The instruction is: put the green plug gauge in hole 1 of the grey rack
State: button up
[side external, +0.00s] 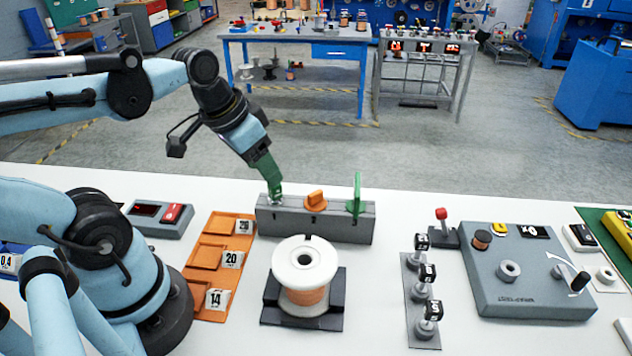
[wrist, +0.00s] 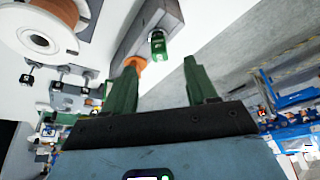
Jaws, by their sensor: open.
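The grey rack (side external: 340,230) stands on the white table, with an orange plug (side external: 316,200) near its middle. In the wrist view, a green piece with a pale face, which looks like the green plug gauge (wrist: 157,44), is at the rack (wrist: 142,31) beyond my fingers. In the side view it seems to be at the rack's left end, mostly masked by my green fingers. I cannot tell how deep it sits. My gripper (side external: 267,177) is low over that end. In the wrist view my gripper (wrist: 163,78) is open, its fingers apart with nothing clamped.
A tall thin green piece (side external: 357,188) stands at the rack's right end. A white spool (side external: 305,263) stands in front of the rack. An orange tray (side external: 206,283) lies to the left. A grey panel with a crank (side external: 520,290) is at the right.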

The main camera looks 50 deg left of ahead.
jog(key=shift+v, duration=2.95)
jog(key=shift+w, duration=0.1)
jog(key=w+d+f+t, duration=0.1)
jog(key=f, duration=0.1)
jog(key=w+d+f, duration=0.1)
jog(key=w+f, duration=0.1)
jog(key=w+d+f+t, duration=0.1)
jog(key=w, duration=0.1)
jog(key=shift+w+d+f+t, duration=0.1)
jog(key=shift+d+f+t, duration=0.2)
jog(key=shift+f, duration=0.1)
